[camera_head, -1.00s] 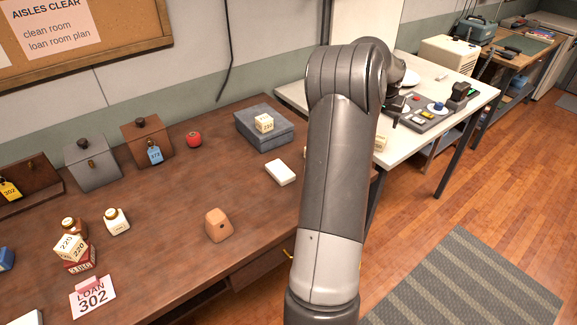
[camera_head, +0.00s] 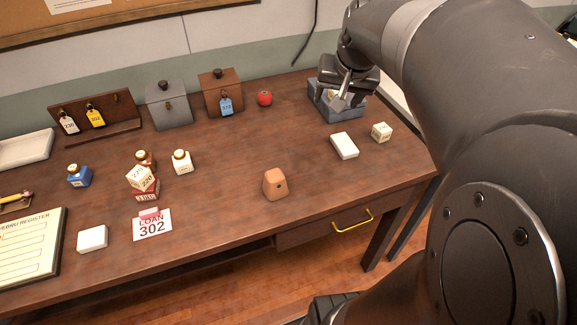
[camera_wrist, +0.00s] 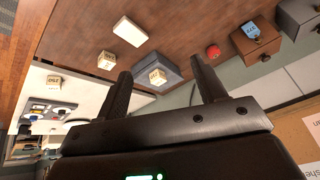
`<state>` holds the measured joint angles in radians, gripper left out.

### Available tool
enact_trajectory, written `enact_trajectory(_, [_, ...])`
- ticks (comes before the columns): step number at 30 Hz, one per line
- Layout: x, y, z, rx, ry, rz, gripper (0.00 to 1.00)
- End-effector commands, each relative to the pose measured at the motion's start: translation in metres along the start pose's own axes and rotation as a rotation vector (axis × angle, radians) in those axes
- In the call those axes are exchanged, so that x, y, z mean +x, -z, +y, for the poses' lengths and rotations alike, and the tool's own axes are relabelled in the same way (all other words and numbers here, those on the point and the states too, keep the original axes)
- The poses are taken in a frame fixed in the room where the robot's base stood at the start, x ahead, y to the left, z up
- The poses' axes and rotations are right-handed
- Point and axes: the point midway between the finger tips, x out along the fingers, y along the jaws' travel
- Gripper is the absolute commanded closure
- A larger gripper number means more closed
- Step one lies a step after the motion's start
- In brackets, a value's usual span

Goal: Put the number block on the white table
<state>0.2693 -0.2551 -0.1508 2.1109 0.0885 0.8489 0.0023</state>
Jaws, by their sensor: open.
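Several cream number blocks are in view. One number block (camera_wrist: 157,77) rests on a blue-grey box (camera_wrist: 170,68) on the brown desk; in the head view my gripper mostly hides it. Another number block (camera_head: 381,131) sits at the desk's right end, also in the wrist view (camera_wrist: 107,60). A third number block (camera_wrist: 54,80) is on the white table (camera_wrist: 88,92). A 220 block (camera_head: 141,179) stands on a red block at the left. My gripper (camera_head: 343,88) is open above the blue-grey box, its fingers either side of that block in the wrist view (camera_wrist: 160,68).
A white slab (camera_head: 344,146) lies near the blue-grey box (camera_head: 340,109). A red apple-like object (camera_head: 264,98) and lidded boxes (camera_head: 167,105) stand along the back. A tan block (camera_head: 275,184) is in mid-desk. Much of the white table is hidden in the head view.

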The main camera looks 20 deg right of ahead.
Motion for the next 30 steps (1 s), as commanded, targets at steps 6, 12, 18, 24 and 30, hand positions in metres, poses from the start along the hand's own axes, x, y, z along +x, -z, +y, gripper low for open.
enact_trajectory(6, [-0.03, -0.088, -0.055, -0.204, 0.058, 0.01, 0.36])
enact_trajectory(12, [-0.041, -0.159, -0.075, -0.362, 0.083, 0.021, 0.36])
enact_trajectory(18, [-0.042, -0.194, -0.079, -0.441, 0.088, 0.031, 0.36])
enact_trajectory(24, [-0.042, -0.199, -0.079, -0.452, 0.088, 0.031, 0.36])
enact_trajectory(30, [-0.042, -0.198, -0.079, -0.451, 0.088, 0.031, 0.36])
